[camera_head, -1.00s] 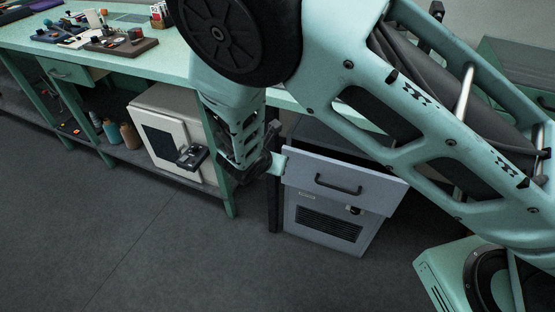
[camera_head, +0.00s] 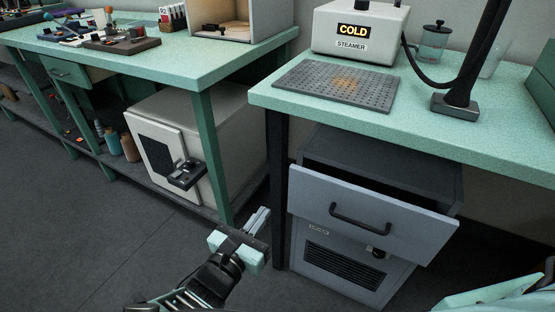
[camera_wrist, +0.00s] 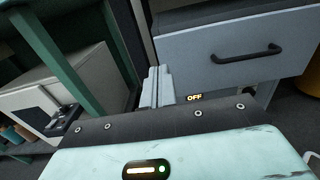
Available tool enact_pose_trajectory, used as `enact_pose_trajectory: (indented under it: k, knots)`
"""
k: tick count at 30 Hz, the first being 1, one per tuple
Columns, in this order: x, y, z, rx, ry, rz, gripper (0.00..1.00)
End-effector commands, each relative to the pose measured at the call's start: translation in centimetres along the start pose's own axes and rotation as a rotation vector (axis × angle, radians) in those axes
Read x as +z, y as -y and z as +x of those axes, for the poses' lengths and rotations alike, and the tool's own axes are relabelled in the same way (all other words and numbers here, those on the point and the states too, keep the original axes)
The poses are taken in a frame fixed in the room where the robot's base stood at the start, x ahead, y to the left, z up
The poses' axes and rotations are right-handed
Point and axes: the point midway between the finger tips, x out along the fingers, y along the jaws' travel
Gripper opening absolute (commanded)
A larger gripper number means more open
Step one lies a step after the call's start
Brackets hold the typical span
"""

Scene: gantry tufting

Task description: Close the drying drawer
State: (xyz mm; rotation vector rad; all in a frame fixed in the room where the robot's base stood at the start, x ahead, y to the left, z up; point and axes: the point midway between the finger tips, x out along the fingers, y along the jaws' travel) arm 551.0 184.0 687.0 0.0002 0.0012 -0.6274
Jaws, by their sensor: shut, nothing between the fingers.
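The drying drawer (camera_head: 378,216) is the grey top drawer of a cabinet under the right table, with a black bar handle (camera_head: 360,219). It stands pulled out, and its dark inside shows behind the front panel. In the wrist view the drawer front (camera_wrist: 235,50) and its handle (camera_wrist: 247,53) are at upper right. My gripper (camera_head: 262,219) is shut and empty, to the left of the drawer front and apart from it in the head view.
A dark table leg (camera_head: 277,190) stands just left of the cabinet. A white cabinet (camera_head: 170,150) sits on the left bench's lower shelf. A steamer (camera_head: 358,35) reading "COLD" and a perforated plate (camera_head: 338,88) are on the right table. Floor in front is clear.

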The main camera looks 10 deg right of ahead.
Motion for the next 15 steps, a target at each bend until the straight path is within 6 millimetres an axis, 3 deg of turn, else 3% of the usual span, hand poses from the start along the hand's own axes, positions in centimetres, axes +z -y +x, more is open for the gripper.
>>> enact_pose_trajectory:
  k: [5,15]
  knots:
    - [0.1,0.1,1.9,-0.005,0.006,0.000,0.00]
    - [0.1,0.1,8.8,-0.004,0.004,0.000,0.00]
